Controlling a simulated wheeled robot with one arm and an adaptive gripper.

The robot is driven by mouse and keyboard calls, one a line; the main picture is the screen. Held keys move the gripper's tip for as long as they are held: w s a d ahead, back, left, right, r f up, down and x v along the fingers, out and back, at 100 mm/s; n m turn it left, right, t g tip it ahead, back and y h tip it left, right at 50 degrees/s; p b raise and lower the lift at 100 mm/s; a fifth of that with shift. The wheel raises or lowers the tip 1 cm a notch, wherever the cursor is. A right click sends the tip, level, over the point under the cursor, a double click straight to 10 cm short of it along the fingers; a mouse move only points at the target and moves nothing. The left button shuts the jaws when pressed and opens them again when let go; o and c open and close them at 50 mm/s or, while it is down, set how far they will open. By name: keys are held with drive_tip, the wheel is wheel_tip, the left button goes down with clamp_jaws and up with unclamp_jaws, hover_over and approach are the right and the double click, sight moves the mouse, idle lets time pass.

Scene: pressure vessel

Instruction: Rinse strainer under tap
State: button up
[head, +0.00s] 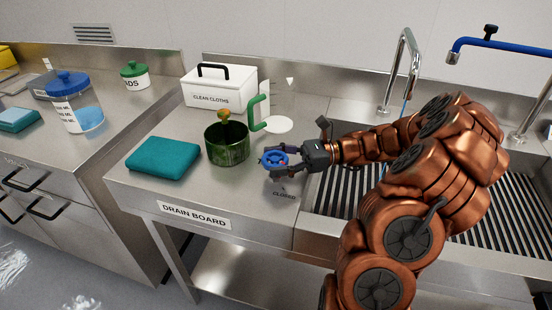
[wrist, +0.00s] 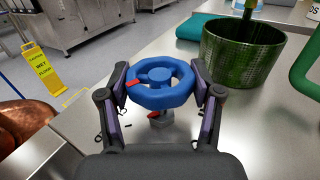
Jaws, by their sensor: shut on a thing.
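My gripper (head: 283,160) is shut on a blue valve handwheel (head: 274,158) at the drain board's front right. In the wrist view, the two fingers grip opposite sides of the wheel (wrist: 160,98), which has a red mark on its rim and a grey stem below. A green, dimpled round vessel (head: 227,146), possibly the strainer, stands left of my gripper, apart from it; it also shows in the wrist view (wrist: 240,58). A yellowish-topped item pokes out of it. A chrome tap (head: 403,62) rises behind the sink, partly hidden by my arm. Whether water runs is unclear.
A teal folded cloth (head: 163,158) lies left of the vessel. A white CLEAN CLOTHS box (head: 219,87) and a green-handled item (head: 254,113) stand behind. The ribbed sink (head: 335,192) is at right, partly covered by my arm.

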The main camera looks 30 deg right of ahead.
drive_tip(key=o, duration=1.1)
drive_tip(key=shift+o, duration=0.2)
drive_tip(key=v, duration=1.2)
